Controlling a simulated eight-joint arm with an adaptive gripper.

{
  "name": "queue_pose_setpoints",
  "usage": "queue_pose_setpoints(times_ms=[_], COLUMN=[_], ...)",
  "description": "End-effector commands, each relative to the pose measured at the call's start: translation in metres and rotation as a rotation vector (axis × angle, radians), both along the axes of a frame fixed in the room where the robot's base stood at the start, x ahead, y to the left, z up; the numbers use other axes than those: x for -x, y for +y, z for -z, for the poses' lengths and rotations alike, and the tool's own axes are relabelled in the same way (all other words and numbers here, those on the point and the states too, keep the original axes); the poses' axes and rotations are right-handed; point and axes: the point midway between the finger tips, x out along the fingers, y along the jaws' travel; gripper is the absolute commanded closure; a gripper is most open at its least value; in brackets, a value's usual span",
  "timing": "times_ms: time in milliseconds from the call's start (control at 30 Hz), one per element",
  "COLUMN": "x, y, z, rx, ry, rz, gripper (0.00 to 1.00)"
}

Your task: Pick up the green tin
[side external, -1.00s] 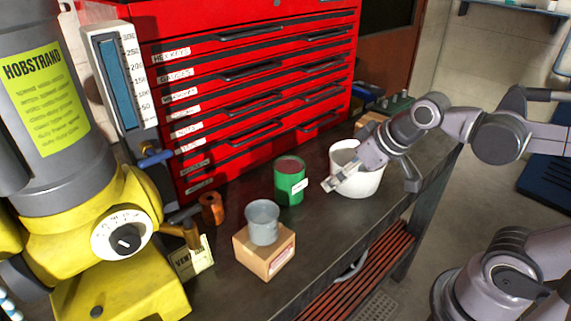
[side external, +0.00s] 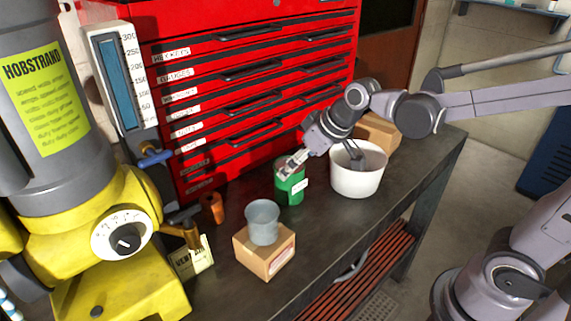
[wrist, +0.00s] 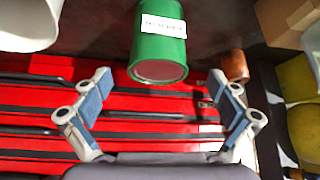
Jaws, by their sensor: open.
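The green tin (side external: 290,188) stands upright on the dark workbench, in front of the red tool chest, with a white label on its side. In the side view my gripper (side external: 289,166) is at the tin's upper part and hides some of its top. In the wrist view the tin (wrist: 160,45) shows at top centre, with its reddish end toward the camera. The two fingers of my gripper (wrist: 160,78) are spread wide, one on each side of the tin's line, with nothing between the pads. I cannot tell whether a finger touches the tin.
A white pot (side external: 357,182) stands close right of the tin, with a cardboard box (side external: 378,132) behind it. A copper cylinder (side external: 212,208) is left. The red tool chest (side external: 240,90) closes off the back.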

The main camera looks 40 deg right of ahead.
Motion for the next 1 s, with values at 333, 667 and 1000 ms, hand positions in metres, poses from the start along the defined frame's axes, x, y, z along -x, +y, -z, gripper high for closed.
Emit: queue_pose_setpoints(times_ms=[333, 667, 1000], x=[-0.013, -0.026, -0.027], y=[0.000, 0.002, 0.003], z=[0.023, 0.046, 0.047], rx=[0.001, 0.000, 0.000], ry=[0.000, 0.000, 0.000], rz=[0.001, 0.000, 0.000], gripper=[0.04, 0.04, 0.21])
